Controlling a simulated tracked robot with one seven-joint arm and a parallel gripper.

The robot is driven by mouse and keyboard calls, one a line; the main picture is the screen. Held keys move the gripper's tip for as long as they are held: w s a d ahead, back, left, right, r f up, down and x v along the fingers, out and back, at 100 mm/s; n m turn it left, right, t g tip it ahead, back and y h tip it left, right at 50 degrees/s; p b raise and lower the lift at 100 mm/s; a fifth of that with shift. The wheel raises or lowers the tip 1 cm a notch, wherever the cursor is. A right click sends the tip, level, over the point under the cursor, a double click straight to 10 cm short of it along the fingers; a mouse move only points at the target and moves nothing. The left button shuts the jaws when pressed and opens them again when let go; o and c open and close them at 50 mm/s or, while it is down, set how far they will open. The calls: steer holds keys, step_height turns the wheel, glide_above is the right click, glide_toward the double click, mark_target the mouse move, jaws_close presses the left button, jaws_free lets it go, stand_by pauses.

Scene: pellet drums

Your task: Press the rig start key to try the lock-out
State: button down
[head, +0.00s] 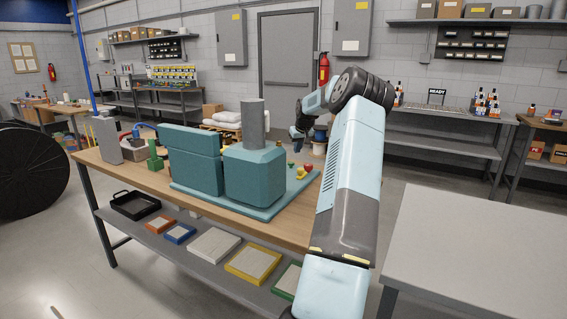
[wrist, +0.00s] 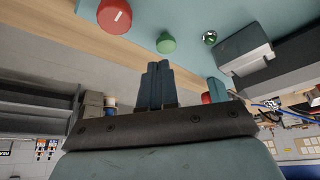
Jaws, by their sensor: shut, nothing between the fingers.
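The teal rig (head: 254,175) stands on its base plate on the wooden workbench, with a grey cylinder (head: 252,122) on top. Small controls sit at the plate's right end, among them a red knob (head: 308,168). In the wrist view I see a red knob with a white mark (wrist: 115,15), a round green button (wrist: 166,42) and a small dark green-ringed round part (wrist: 209,37). No label names the start key. My gripper (wrist: 158,64) is shut and empty, its tips appearing close to the green button but apart from it. In the head view my gripper (head: 298,142) is beyond the rig.
A grey block (wrist: 242,52) stands beside the controls. A grey table (head: 480,240) is at the right front. The shelf under the bench holds a black tray (head: 135,205) and coloured frames.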

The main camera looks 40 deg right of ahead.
mark_target(292, 163)
steer(key=shift+w+a, duration=0.35)
steer(key=shift+f, duration=0.1)
steer(key=shift+x, duration=3.2)
steer(key=shift+f, duration=0.6)
steer(key=shift+s, duration=0.1)
steer(key=shift+s+a+r, duration=0.15)
steer(key=shift+s, duration=0.3)
steer(key=shift+s+a+r, duration=0.15)
steer(key=shift+s+r, duration=0.05)
steer(key=shift+s, duration=0.3)
steer(key=shift+s+a+r, duration=0.15)
steer(key=shift+s+a, duration=0.05)
steer(key=shift+s, duration=0.25)
